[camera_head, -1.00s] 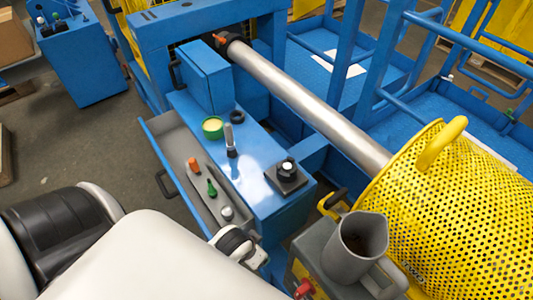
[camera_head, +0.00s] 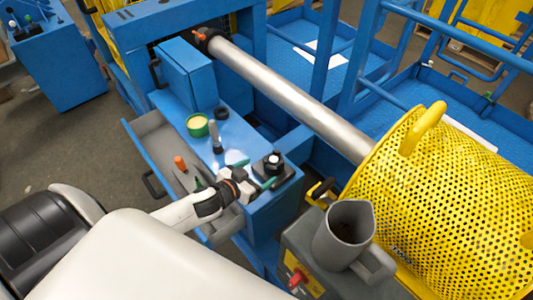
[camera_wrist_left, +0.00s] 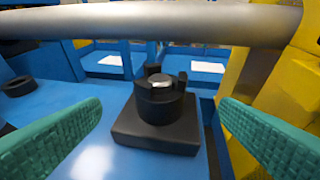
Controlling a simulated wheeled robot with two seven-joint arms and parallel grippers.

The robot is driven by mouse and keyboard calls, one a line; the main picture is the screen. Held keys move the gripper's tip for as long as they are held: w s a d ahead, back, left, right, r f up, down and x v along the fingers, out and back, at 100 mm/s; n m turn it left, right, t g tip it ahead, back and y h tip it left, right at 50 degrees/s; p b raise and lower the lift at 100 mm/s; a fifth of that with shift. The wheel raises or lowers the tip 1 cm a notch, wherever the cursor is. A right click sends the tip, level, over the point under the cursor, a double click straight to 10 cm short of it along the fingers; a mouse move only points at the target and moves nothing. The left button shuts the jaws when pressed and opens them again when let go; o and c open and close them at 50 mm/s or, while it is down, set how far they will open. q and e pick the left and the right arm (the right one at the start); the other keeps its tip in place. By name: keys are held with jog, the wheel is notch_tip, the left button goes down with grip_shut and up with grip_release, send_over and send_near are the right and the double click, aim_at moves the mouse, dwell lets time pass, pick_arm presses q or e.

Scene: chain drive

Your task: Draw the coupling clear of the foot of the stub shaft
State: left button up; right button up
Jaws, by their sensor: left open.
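The coupling (camera_head: 273,163) is a black round collar standing upright on a dark square base plate (camera_head: 287,175) at the near end of the blue bench top. In the left wrist view the coupling (camera_wrist_left: 157,101) has raised lugs on its rim and sits around a stub shaft (camera_wrist_left: 161,78), whose light grey top shows in the middle. The foot of the shaft is hidden inside the coupling. My left gripper (camera_head: 254,174) is open, its green-padded fingers just short of the coupling, one to each side in the wrist view, with gaps on both sides. My right gripper is not in view.
A long steel roller (camera_head: 290,95) runs behind the coupling to a yellow perforated guard (camera_head: 440,200). A grey jug (camera_head: 345,232) stands nearby at the right. A green-rimmed cup (camera_head: 197,125), a black ring (camera_head: 221,113) and an upright tool (camera_head: 215,138) are on the bench. A drawer (camera_head: 155,135) is open.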

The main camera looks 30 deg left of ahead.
aim_at(277, 160)
pick_arm(q)
jog(key=x, duration=1)
jog(key=shift+w+f, duration=0.15)
jog(key=shift+w, duration=0.2)
jog(key=c, duration=1.7)
jog(key=shift+w+r+p, duration=0.1)
jog(key=shift+r+p, duration=5.25)
jog(key=shift+r, duration=0.3)
jog(key=shift+c, duration=0.2)
